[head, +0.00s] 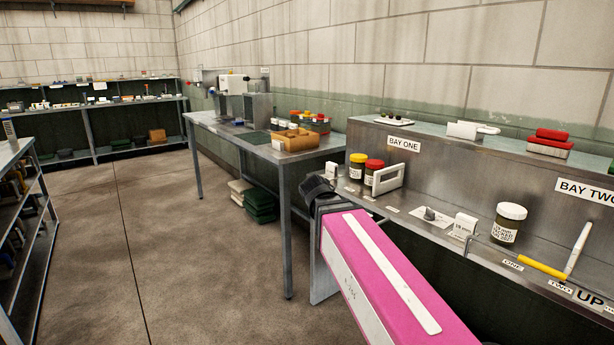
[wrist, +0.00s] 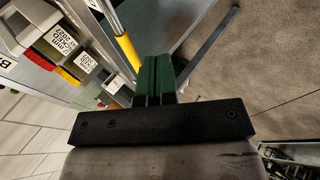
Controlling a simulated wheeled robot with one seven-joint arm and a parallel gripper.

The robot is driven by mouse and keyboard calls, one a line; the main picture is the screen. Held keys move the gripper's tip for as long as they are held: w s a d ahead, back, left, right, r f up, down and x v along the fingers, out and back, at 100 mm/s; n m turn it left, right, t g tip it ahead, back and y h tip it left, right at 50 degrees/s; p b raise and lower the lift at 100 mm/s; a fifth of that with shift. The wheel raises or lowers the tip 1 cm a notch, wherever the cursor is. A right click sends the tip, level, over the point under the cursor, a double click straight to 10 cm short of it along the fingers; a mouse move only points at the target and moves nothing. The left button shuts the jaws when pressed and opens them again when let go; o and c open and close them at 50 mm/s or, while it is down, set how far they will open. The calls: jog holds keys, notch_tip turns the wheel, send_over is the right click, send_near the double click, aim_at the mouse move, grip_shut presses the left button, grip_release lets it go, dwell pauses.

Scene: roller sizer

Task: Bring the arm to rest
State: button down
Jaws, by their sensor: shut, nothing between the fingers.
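My gripper (wrist: 155,62) shows in the wrist view as two dark green fingers pressed together, with nothing between them, in front of a black bar. In the head view my pink arm (head: 385,275) reaches from the lower right toward the steel bench. Its dark far end (head: 318,187) is beside the bench's left end, in front of the side table. The fingers cannot be made out there. I cannot tell whether the arm touches anything.
The steel bench (head: 393,212) carries jars, cards, a yellow tube (head: 542,268) and a white pen-like stick (head: 577,250). A side table (head: 235,134) stands behind, with a wooden tray (head: 294,143). A shelf rack (head: 35,215) is at left. The floor (head: 150,240) between is clear.

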jog(key=s+d+f+m+g+y, duration=0.1)
jog(key=s+d+f+m+g, duration=0.1)
jog(key=f, duration=0.6)
jog(key=s+d+f+m+g+y, duration=0.2)
jog(key=s+f, duration=0.4)
jog(key=f, duration=0.3)
jog(key=s+d+f+m+g+y, duration=0.1)
jog(key=s+d+f+m+g, duration=0.2)
jog(key=f, duration=0.6)
jog(key=shift+s+d+m+y, duration=0.3)
jog(key=shift+s+d+m, duration=0.5)
jog(key=shift+d, duration=0.6)
